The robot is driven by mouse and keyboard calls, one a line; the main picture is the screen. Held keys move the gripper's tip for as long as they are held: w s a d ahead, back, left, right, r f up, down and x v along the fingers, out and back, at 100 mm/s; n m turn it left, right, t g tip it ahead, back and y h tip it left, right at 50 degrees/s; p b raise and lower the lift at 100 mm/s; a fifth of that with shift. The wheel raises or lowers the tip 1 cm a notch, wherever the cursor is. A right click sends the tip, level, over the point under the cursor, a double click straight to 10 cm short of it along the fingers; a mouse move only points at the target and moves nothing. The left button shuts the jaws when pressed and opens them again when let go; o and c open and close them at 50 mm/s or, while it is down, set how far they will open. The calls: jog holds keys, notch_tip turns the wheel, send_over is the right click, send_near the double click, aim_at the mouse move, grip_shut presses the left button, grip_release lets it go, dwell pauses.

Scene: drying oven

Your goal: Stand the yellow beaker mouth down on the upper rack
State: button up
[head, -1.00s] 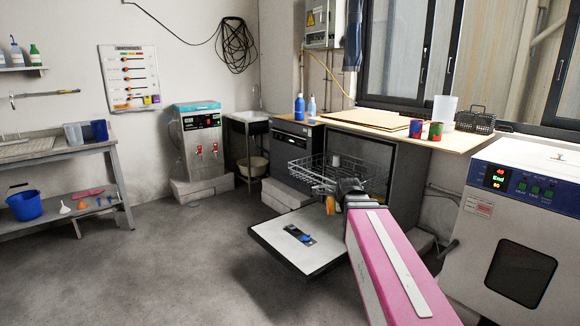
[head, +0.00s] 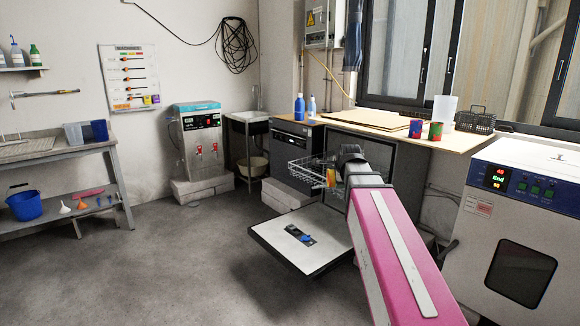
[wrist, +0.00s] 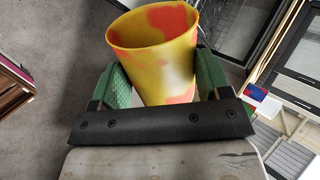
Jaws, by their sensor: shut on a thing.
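The yellow beaker (wrist: 155,60), with red-orange patches, is held between the green fingers of my gripper (wrist: 155,88) in the wrist view. Its wide open rim points to the top of that view, away from the gripper's palm. In the head view the beaker (head: 331,178) shows small at my gripper (head: 336,174), in front of the wire upper rack (head: 304,168). The rack is pulled out of the open washer. My arm hides its right part, and I cannot tell whether the beaker touches it.
The washer's lowered door (head: 300,238) lies below the rack, with a small blue item on it. A white oven (head: 525,225) stands close on the right. The floor at left is free.

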jog(key=shift+w+r, duration=0.5)
jog(key=shift+r, duration=1.15)
jog(key=shift+w+r, duration=0.5)
jog(key=shift+r, duration=1.2)
jog(key=shift+w+r, duration=0.5)
jog(key=shift+r, duration=1.15)
